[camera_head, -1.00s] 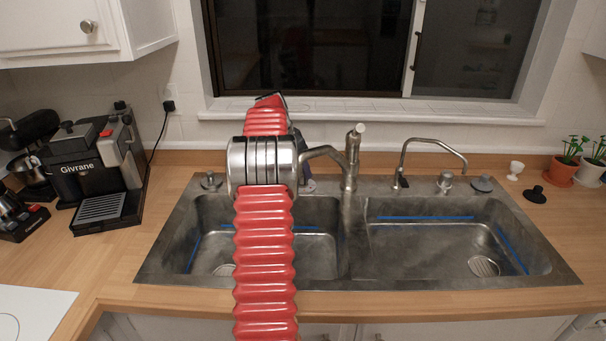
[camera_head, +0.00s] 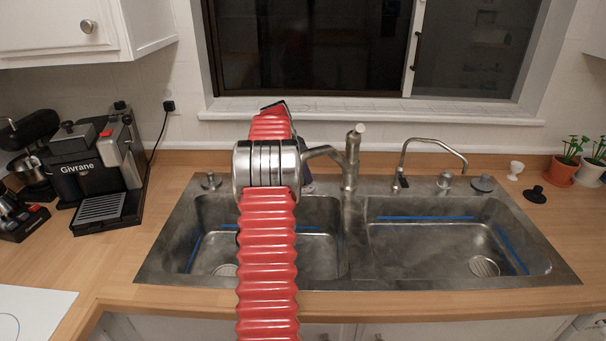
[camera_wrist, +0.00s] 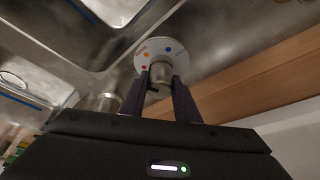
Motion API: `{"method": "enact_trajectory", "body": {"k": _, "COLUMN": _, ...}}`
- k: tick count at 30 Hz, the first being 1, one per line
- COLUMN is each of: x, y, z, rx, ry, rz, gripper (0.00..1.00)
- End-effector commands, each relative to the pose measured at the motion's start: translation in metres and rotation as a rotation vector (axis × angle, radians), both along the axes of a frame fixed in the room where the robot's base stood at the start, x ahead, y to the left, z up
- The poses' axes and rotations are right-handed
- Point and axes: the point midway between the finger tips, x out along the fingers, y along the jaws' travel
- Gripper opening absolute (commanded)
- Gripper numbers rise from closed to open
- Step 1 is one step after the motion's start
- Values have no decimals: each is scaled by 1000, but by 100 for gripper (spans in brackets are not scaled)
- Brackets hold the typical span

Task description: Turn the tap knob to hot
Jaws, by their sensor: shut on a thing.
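In the wrist view, the tap knob (camera_wrist: 160,76) is a small metal cylinder in front of a round white dial plate (camera_wrist: 153,45). The plate has blue dots on its right side and orange-red dots on its left. My gripper (camera_wrist: 161,84) has its two dark fingers on either side of the knob, shut on it. Which dot the knob points to cannot be told. In the head view, my red arm hides most of my gripper and the knob, at the back of the sink left of the tall faucet (camera_head: 350,175).
The double steel sink (camera_head: 365,276) is set in a wooden counter. A second faucet (camera_head: 435,142) and another metal knob (camera_head: 445,181) stand to the right. A coffee machine (camera_head: 95,160) is at left, potted plants (camera_head: 563,170) at far right. A window is behind.

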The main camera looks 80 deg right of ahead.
Motion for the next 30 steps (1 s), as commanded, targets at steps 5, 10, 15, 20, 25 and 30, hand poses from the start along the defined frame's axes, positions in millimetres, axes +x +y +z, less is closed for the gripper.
{"method": "enact_trajectory", "body": {"k": 5, "x": 1, "y": 0, "z": 0, "rx": -2, "ry": -1, "rz": 1, "gripper": 9}}
{"method": "enact_trajectory", "body": {"k": 10, "x": 1, "y": -2, "z": 0, "rx": -3, "ry": -1, "rz": 4, "gripper": 6}}
{"method": "enact_trajectory", "body": {"k": 15, "x": 1, "y": -1, "z": 1, "rx": -3, "ry": -1, "rz": 26, "gripper": 6}}
{"method": "enact_trajectory", "body": {"k": 20, "x": 1, "y": 0, "z": 1, "rx": -3, "ry": -1, "rz": 77, "gripper": 6}}
{"method": "enact_trajectory", "body": {"k": 25, "x": 1, "y": 0, "z": 2, "rx": -4, "ry": -2, "rz": 166, "gripper": 6}}
{"method": "enact_trajectory", "body": {"k": 30, "x": 1, "y": 0, "z": 2, "rx": -3, "ry": -1, "rz": 280, "gripper": 6}}
